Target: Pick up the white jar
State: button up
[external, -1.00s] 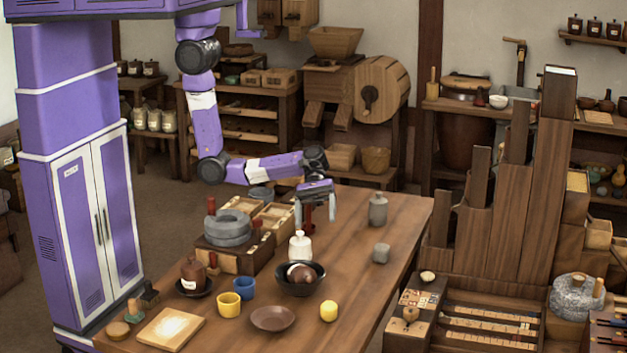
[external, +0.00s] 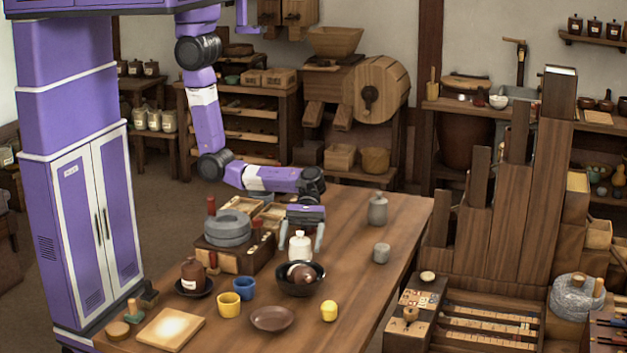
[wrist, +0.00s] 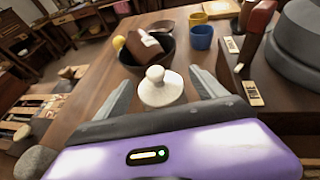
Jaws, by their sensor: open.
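The white jar (external: 300,246) stands upright on the wooden table, just behind a dark bowl. In the wrist view the white jar (wrist: 160,88) shows its round lid knob, between my fingers. My gripper (external: 301,236) is open, with one finger on each side of the jar. In the wrist view my gripper (wrist: 162,98) has its fingers spread left and right, apart from the jar. The jar's lower part is hidden in the wrist view.
A grey stone quern (external: 228,229) on a wooden box stands to the left. A blue cup (external: 244,288) and yellow cup (external: 229,305) are nearby. Table space right of the jar is clear.

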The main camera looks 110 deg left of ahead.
aim_at(300, 254)
jog(key=shift+x, duration=1.4)
grip_shut()
